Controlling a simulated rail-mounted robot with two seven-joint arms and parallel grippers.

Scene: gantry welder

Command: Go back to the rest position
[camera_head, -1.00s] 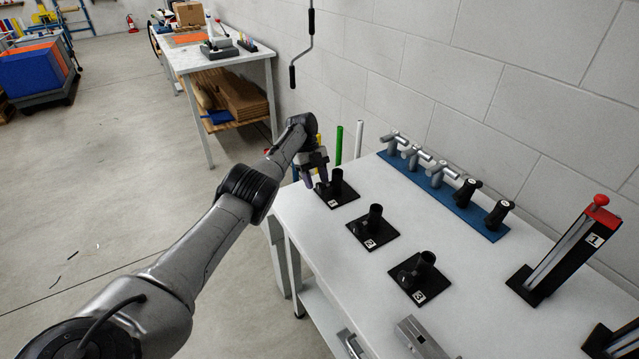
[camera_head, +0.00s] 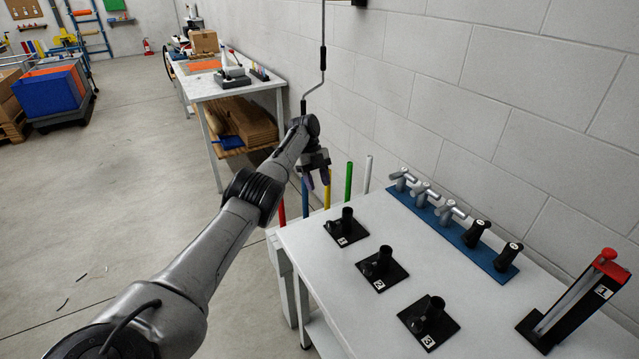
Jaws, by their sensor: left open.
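My left gripper (camera_head: 317,184) is at the end of the left arm, which reaches in from the lower left. It is open, with nothing seen between its fingers. It hangs in the air just past the far left corner of the white table (camera_head: 300,234), up and left of the black holder plate marked 1 (camera_head: 345,229), and does not touch it. Black holder plates marked 2 (camera_head: 378,269) and 3 (camera_head: 428,321) follow toward the front. My right gripper is not in view.
A blue rack (camera_head: 456,232) with silver and black fittings lies along the wall. A red-topped black stand (camera_head: 573,302) marked 1 is at the right. Coloured rods (camera_head: 348,182) stand behind the table. A second workbench (camera_head: 225,84) is farther back. Open floor lies left.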

